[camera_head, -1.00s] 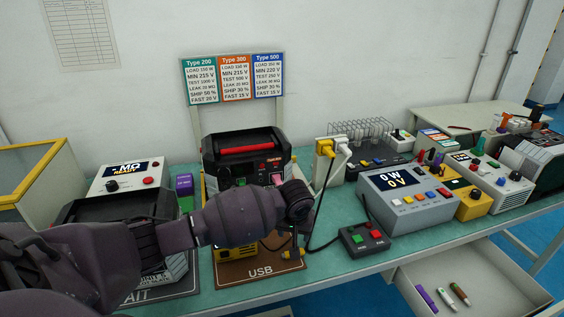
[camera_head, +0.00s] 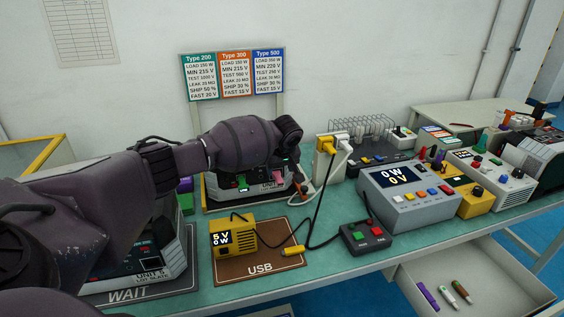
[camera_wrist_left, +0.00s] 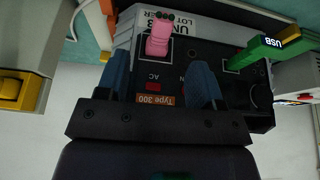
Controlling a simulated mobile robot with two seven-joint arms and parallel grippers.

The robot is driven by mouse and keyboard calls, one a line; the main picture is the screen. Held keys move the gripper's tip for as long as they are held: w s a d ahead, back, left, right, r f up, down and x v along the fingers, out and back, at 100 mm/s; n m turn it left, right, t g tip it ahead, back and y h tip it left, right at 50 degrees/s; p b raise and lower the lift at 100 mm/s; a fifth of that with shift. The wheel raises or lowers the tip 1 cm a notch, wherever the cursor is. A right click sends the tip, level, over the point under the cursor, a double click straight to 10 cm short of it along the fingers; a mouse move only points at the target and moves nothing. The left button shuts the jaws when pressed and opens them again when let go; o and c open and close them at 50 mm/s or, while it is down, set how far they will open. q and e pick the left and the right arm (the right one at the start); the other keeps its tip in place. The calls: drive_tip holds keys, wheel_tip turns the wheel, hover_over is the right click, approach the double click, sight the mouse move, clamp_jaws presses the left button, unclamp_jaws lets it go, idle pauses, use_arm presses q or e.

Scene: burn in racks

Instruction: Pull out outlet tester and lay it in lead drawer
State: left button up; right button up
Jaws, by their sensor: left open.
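The unit (camera_head: 222,190) in the middle of the bench has a pink plug-like piece, which I take for the outlet tester (camera_wrist_left: 159,38), standing in its front panel near the AC label. The pink piece also shows in the head view (camera_head: 280,174), small and partly covered. My left gripper (camera_wrist_left: 160,80) is open over the panel, its two blue-grey fingers on either side of the pink piece's line but short of it, with nothing between them. The lead drawer (camera_head: 415,272) is open at the lower right and holds several slim items. My right gripper is not in view.
A green USB piece (camera_wrist_left: 268,48) stands in the same panel, beside the fingers. A yellow meter (camera_head: 232,236) and its cable lie on the brown USB mat (camera_head: 262,267). A white outlet post (camera_head: 325,165) with plugs and a grey power meter (camera_head: 405,195) stand to the right.

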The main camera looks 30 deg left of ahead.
sight(278, 177)
use_arm(q)
drive_tip(key=b+x, duration=0.1)
drive_tip(key=x, duration=0.3)
drive_tip(key=shift+f, duration=0.4)
drive_tip(key=shift+w+a+f, duration=0.15)
drive_tip(key=shift+w+f, duration=0.05)
drive_tip(key=shift+f, duration=0.1)
drive_tip(key=c, duration=0.8)
drive_tip(key=shift+o, duration=1.2)
drive_tip(key=c, duration=0.5)
clamp_jaws()
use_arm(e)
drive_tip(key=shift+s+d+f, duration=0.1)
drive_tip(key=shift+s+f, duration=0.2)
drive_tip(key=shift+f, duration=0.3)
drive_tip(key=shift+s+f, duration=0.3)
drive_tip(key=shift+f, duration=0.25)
